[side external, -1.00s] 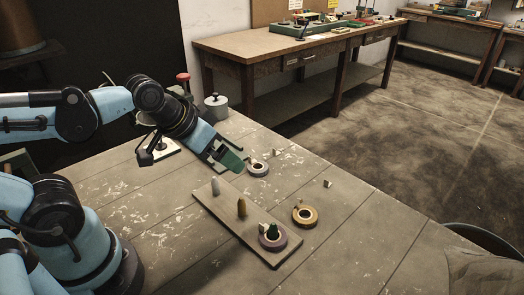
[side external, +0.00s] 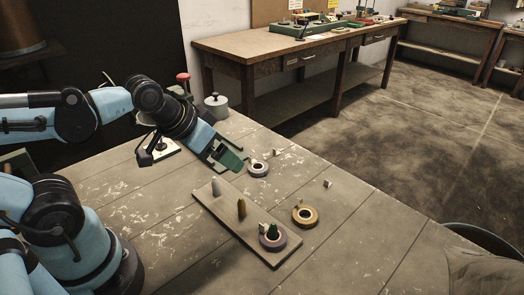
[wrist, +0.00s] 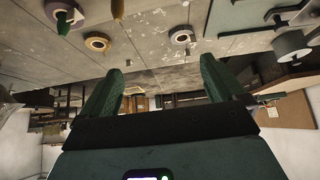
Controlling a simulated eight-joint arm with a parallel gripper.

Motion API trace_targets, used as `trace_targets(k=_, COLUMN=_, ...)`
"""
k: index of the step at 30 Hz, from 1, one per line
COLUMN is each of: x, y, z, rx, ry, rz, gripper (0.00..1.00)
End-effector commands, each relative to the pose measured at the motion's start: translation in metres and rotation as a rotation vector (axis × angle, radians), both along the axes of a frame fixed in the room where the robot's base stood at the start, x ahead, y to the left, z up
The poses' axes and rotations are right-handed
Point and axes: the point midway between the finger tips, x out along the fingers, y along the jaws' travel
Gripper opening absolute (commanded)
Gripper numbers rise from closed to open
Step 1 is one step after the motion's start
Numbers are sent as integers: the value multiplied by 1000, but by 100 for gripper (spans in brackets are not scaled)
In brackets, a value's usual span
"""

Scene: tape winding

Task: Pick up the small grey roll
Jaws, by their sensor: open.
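The small grey roll (side external: 258,169) lies flat on the worn table, just right of my gripper in the side view. It also shows in the wrist view (wrist: 181,36), beyond the fingertips and apart from them. My gripper (side external: 236,161) is open and empty, tilted down above the table. Its two green fingers stand wide apart in the wrist view (wrist: 160,72). In the side view the near finger hides part of the other.
A board (side external: 229,224) bears a grey peg (side external: 216,187), a brown peg (side external: 241,208) and a green peg (side external: 272,231) with a purple roll (side external: 280,243) around it. A yellow roll (side external: 310,221) lies right of the board. A lidded pot (side external: 216,105) stands behind my gripper.

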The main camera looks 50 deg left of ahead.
Motion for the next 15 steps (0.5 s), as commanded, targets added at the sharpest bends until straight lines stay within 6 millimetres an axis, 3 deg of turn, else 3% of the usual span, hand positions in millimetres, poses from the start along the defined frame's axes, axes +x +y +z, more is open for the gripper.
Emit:
trace_targets(k=10, x=1, y=0, z=1, rx=-9, ry=5, rz=14, gripper=91)
trace_targets(k=15, x=14, y=4, z=11, rx=-105, ry=57, rz=169, gripper=91)
